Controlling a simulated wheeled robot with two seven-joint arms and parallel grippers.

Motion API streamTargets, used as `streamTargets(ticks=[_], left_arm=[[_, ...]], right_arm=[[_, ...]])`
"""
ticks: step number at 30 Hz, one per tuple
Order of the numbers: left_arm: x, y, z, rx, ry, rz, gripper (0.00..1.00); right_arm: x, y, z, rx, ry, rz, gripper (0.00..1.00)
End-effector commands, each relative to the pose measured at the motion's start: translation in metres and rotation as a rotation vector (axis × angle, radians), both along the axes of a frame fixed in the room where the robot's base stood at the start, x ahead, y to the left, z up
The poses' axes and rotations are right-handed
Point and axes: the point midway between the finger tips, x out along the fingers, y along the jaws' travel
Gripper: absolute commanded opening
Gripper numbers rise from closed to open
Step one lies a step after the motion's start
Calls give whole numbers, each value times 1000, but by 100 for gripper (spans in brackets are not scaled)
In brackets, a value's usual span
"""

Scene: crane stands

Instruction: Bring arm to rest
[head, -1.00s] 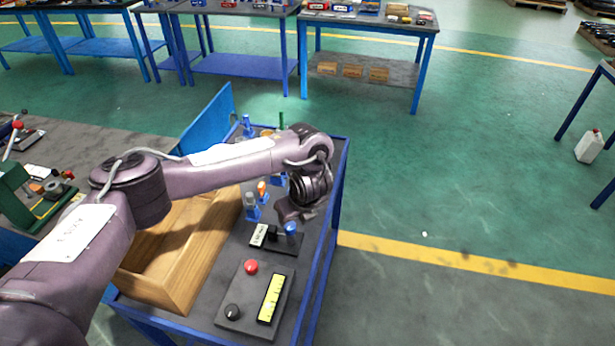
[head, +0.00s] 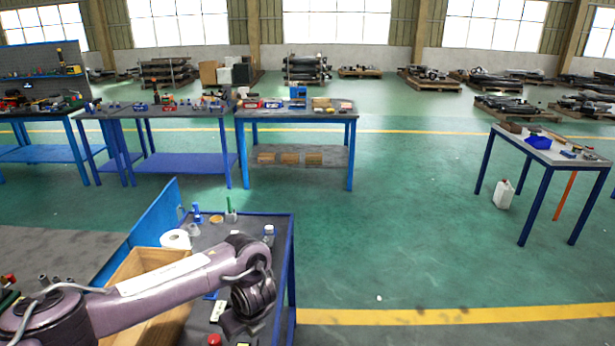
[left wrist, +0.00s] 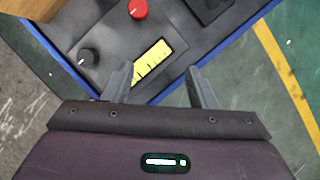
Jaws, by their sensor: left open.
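My left arm reaches in from the lower left of the head view, over a blue-framed cart (head: 292,250). My left gripper hangs at the arm's end near the bottom edge of the head view, its fingers not clearly seen there. In the left wrist view the left gripper (left wrist: 158,84) is open, with nothing between its two fingers. Under it is a grey control box (left wrist: 108,42) with a yellow label (left wrist: 152,62), a black knob (left wrist: 86,57) and a red button (left wrist: 138,9). My right gripper is in neither view.
A wooden crate (head: 135,262) stands on the cart beneath my arm. A white roll (head: 175,239) and small bottles stand at the cart's back. Blue-legged tables (head: 300,117) stand behind, and another table (head: 560,158) stands at right. The green floor right of the cart is clear.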

Motion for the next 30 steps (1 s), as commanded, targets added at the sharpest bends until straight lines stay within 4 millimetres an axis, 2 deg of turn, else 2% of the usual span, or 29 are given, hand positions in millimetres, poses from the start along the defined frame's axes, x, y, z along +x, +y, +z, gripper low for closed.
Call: streamTargets(ticks=[2,3,8,14,17,23,27,30], left_arm=[[0,0,0,0,0,0,52],[-3,-7,-4,-16,0,-7,52],[-12,-29,-14,-66,-8,-22,52],[-28,-67,-28,-157,-21,-37,52],[-42,-94,-35,-228,-30,-42,52],[-79,-164,-41,-442,-59,-1,52],[-111,-218,-25,-666,-90,128,52],[-126,-238,-2,-829,-117,301,52]], right_arm=[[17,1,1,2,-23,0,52],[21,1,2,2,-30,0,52],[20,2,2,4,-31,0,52],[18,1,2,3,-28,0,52],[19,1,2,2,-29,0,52],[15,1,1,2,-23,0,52],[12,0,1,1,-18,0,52],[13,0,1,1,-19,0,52]])
